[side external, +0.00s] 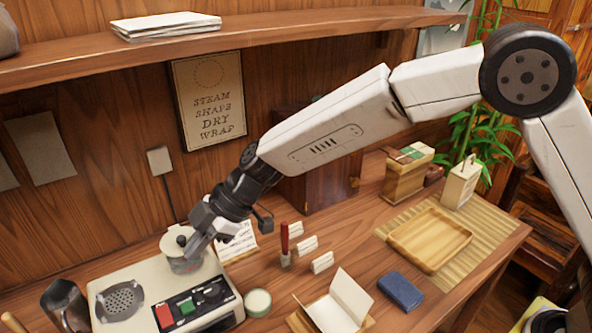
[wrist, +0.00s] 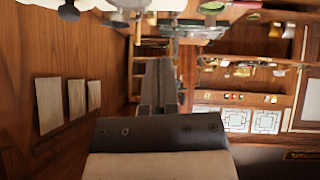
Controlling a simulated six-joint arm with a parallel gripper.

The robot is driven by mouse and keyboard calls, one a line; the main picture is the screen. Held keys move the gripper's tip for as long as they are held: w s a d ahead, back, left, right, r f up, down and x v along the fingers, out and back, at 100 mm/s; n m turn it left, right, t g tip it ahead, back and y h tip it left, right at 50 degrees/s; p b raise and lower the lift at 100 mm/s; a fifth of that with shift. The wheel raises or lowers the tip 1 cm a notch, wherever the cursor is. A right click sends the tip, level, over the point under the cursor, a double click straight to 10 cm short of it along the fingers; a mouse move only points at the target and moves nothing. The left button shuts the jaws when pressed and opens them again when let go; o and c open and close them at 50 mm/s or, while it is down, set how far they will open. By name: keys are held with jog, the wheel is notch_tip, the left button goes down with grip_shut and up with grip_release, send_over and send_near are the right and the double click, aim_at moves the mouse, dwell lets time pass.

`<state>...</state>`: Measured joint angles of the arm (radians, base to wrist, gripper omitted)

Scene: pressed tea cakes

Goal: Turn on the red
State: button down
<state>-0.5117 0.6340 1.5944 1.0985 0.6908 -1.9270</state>
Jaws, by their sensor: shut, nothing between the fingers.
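A cream appliance (side external: 140,283) stands on the desk at the lower left of the side external view. Its black front panel carries a red switch (side external: 164,315), a green switch (side external: 186,306) and a black knob (side external: 212,294). I cannot tell from the picture whether the red switch is on. My gripper (side external: 196,246) is shut and empty, pointing down over the back right of the appliance, above and behind the panel. It overlaps a lidded pot (side external: 176,246) in the picture; I cannot tell whether they touch. The wrist view shows neither switch.
A round drain plate (side external: 119,300) and a metal jug (side external: 66,303) are at the left. A red stick (side external: 284,238), white cards (side external: 322,263), an open booklet (side external: 345,301), a blue box (side external: 401,290) and a wooden tray (side external: 431,240) lie to the right. A shelf (side external: 250,40) runs above.

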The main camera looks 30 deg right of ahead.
jog(key=shift+a, duration=0.1)
send_over(157, 311)
jog(key=s+d, duration=0.1)
jog(key=d, duration=0.1)
notch_tip(157, 311, down, 7)
jog(key=shift+d+f, duration=0.1)
jog(key=shift+d, duration=0.05)
notch_tip(157, 311, down, 2)
jog(key=shift+w, duration=0.15)
jog(key=shift+w+f, duration=0.15)
jog(key=shift+f, duration=0.75)
